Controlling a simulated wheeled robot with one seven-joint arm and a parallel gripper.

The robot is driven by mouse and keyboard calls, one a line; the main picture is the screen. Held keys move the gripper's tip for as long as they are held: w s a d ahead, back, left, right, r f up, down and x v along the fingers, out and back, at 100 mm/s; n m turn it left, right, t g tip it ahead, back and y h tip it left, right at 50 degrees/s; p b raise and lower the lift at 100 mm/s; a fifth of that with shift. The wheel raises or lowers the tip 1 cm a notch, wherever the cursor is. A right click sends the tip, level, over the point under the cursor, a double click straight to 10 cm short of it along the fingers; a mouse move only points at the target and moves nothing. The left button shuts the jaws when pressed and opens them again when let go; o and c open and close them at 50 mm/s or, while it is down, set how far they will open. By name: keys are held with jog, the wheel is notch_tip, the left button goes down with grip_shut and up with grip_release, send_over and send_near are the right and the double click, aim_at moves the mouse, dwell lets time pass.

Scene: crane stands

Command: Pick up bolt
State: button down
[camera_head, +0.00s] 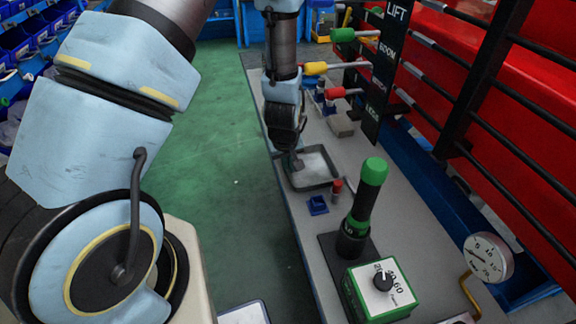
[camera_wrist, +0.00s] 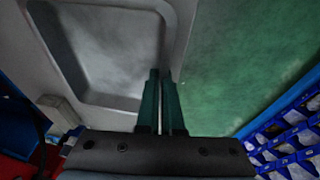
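My gripper (camera_wrist: 160,76) hangs fingers-down at the near left rim of a shallow grey metal tray (camera_head: 316,185). In the wrist view its two dark green fingers are close together, with only a narrow gap between them. The tray (camera_wrist: 72,60) fills the upper left of that view, with a pale, bare-looking floor. I cannot make out a bolt in either view. Whether something thin is between the fingertips cannot be told.
The tray stands on a long grey bench (camera_head: 410,230) with a small blue block (camera_head: 317,205), a red-capped cylinder (camera_head: 337,187), a green-handled lever (camera_head: 367,190) and a green dial box (camera_head: 380,290). Black rails with coloured handles line the right. Green floor (camera_head: 215,150) lies left.

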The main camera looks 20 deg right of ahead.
jog(key=c, duration=1.1)
grip_release()
jog(key=shift+f, duration=0.1)
jog(key=shift+r, duration=0.3)
jog(key=v, duration=1.1)
jog(key=shift+a+r+b, duration=0.1)
jog(key=shift+r+b, duration=0.25)
jog(key=shift+g, duration=0.4)
jog(key=w+a+r, duration=0.1)
jog(key=a+r, duration=0.1)
jog(key=a, duration=0.2)
jog(key=w+a+r, duration=0.1)
jog(key=a+r, duration=0.1)
jog(key=a, duration=0.3)
jog(key=w+a+r, duration=0.1)
jog(key=a+r, duration=0.1)
jog(key=a, duration=0.3)
jog(key=shift+w+a, duration=0.15)
jog(key=shift+w, duration=0.1)
jog(key=shift+o, duration=0.6)
jog(key=s+a+r, duration=0.1)
jog(key=a+r, duration=0.1)
jog(key=a, duration=0.4)
jog(key=s+a+r+y, duration=0.1)
jog(key=a+r, duration=0.1)
jog(key=a, duration=0.4)
jog(key=shift+s+a, duration=0.2)
jog(key=shift+s, duration=0.1)
